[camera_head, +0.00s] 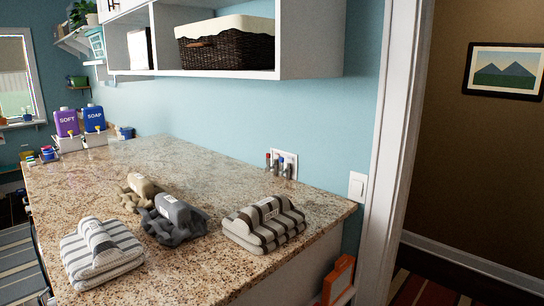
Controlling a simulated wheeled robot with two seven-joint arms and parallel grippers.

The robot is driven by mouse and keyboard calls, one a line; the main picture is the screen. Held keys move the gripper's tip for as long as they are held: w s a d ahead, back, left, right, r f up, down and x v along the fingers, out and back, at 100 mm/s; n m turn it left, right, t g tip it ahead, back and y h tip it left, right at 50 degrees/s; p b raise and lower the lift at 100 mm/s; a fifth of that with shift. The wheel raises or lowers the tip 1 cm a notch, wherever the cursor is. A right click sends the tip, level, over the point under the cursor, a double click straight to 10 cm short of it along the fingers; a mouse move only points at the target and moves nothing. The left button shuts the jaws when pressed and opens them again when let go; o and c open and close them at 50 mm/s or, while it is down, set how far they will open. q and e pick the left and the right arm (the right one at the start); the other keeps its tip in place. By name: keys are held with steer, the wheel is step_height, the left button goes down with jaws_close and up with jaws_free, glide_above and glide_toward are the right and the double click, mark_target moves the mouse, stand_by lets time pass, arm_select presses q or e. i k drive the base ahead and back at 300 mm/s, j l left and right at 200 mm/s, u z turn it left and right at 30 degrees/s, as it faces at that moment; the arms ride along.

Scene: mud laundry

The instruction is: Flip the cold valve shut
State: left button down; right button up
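A white wall plate or box (291,159) sits on the blue wall just above the back edge of the granite counter, right of the middle. A few small upright fittings (278,166) stand in front of it, with red and bluish parts. They are too small to tell which is the cold valve or how its handle is turned. Neither of my grippers shows in the head view.
The granite counter (165,160) holds striped folded towels (265,224) (100,253) and crumpled cloths (172,218). SOFT (67,121) and SOAP (94,117) dispensers stand far left. A cabinet with a wicker basket (226,50) overhangs the wall. A doorway opens right.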

mark_target(281, 159)
steer(key=i+l+z, duration=0.25)
steer(key=i, duration=0.25)
steer(key=i+l+z, duration=0.25)
steer(key=i, duration=0.25)
steer(key=i+l+z, duration=0.1)
steer(key=i+z, duration=0.15)
steer(key=i, duration=0.25)
